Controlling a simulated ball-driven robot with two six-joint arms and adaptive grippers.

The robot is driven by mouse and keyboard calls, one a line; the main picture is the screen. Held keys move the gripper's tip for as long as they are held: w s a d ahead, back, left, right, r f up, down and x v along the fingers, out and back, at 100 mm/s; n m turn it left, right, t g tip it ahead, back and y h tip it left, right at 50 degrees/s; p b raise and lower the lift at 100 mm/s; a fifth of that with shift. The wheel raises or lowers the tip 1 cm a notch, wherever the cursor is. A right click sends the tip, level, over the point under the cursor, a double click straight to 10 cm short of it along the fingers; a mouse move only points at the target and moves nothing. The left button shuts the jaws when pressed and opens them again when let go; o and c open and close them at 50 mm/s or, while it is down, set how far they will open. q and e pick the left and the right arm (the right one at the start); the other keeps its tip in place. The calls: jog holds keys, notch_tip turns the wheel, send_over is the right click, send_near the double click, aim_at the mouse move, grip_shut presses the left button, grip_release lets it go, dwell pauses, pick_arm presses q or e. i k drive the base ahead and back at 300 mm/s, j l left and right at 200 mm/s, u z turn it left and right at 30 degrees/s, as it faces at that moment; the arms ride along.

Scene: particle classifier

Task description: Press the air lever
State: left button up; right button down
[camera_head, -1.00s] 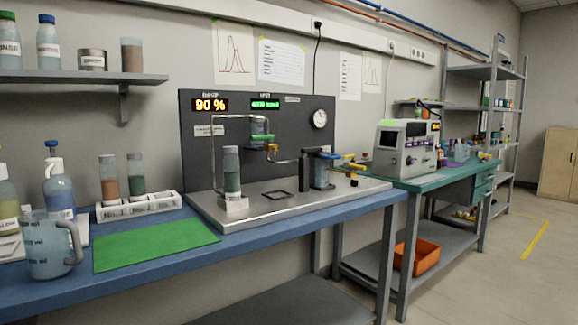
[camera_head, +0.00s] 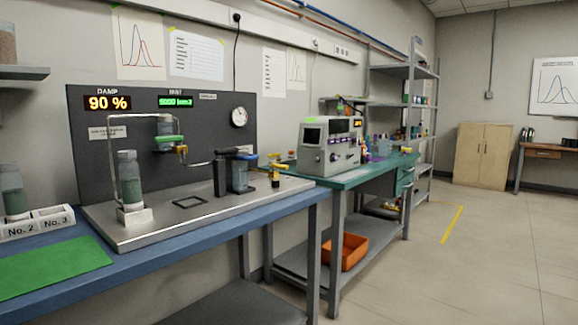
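The classifier rig stands on a metal base plate (camera_head: 215,215) on the blue bench, before a dark panel (camera_head: 98,160). A pipe with a small orange-yellow handle (camera_head: 182,149) sits below a green-ringed clear vessel (camera_head: 166,128). A small black and yellow part (camera_head: 275,177) stands at the plate's right end. I cannot tell which part is the air lever. Neither of my grippers is in view.
A tall jar of green material (camera_head: 127,180) stands on the plate's left. A green mat (camera_head: 50,267) and a white rack (camera_head: 38,222) lie left on the blue bench. A teal bench (camera_head: 355,174) with a grey instrument (camera_head: 330,145) adjoins on the right. The floor at right is open.

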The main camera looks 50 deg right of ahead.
aim_at(273, 166)
jog(key=l+u, duration=0.2)
jog(key=l, duration=1.95)
jog(key=l+u, duration=0.2)
jog(key=l, duration=1.95)
